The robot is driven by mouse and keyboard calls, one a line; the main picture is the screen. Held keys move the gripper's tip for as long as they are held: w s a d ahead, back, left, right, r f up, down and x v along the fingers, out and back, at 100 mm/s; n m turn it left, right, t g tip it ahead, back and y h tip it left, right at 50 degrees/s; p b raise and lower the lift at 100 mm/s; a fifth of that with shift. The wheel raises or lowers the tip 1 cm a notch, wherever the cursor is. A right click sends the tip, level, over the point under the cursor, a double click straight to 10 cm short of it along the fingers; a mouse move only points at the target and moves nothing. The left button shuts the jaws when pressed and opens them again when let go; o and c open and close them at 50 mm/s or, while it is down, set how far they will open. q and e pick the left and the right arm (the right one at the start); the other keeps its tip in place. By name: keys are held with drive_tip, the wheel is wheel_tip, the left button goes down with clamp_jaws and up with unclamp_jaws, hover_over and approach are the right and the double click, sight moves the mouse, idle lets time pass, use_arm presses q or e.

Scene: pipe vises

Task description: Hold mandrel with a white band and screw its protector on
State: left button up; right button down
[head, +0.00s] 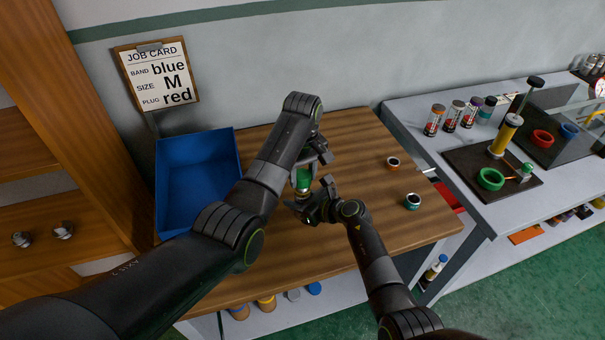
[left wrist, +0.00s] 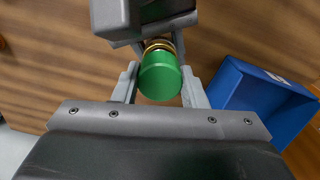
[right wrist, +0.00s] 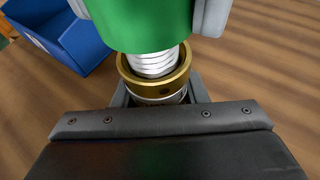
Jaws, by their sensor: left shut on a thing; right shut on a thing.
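A green cylinder (head: 303,181) is upright above the table between my two grippers. My left gripper (head: 305,168) is shut on it; its round green end faces the left wrist camera (left wrist: 160,80). In the right wrist view, a pale threaded stem (right wrist: 157,62) runs down from the green cylinder into a brass collar (right wrist: 168,83). My right gripper (right wrist: 158,95) is shut around the collar, below the green part. Some thread shows between green and brass. I see no clear white band, and cannot tell which part is the protector.
A blue bin (head: 165,190) is on the left. A job card (head: 158,74) hangs above it. A bench (head: 410,112) with fixtures is at the right.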

use_arm(q)
drive_tip(key=m, duration=1.2)
drive_tip(key=o, duration=1.1)
drive_tip(key=shift+r, duration=2.25)
drive_tip(key=shift+r, duration=0.1)
drive_tip(key=shift+c, duration=0.5)
drive_tip(key=shift+r+n, duration=0.5)
drive_tip(key=shift+n, duration=0.3)
wheel_tip(320, 180, up, 2)
drive_tip(key=n, duration=0.3)
drive_tip(key=shift+r+n, duration=0.15)
drive_tip(key=shift+n, duration=0.25)
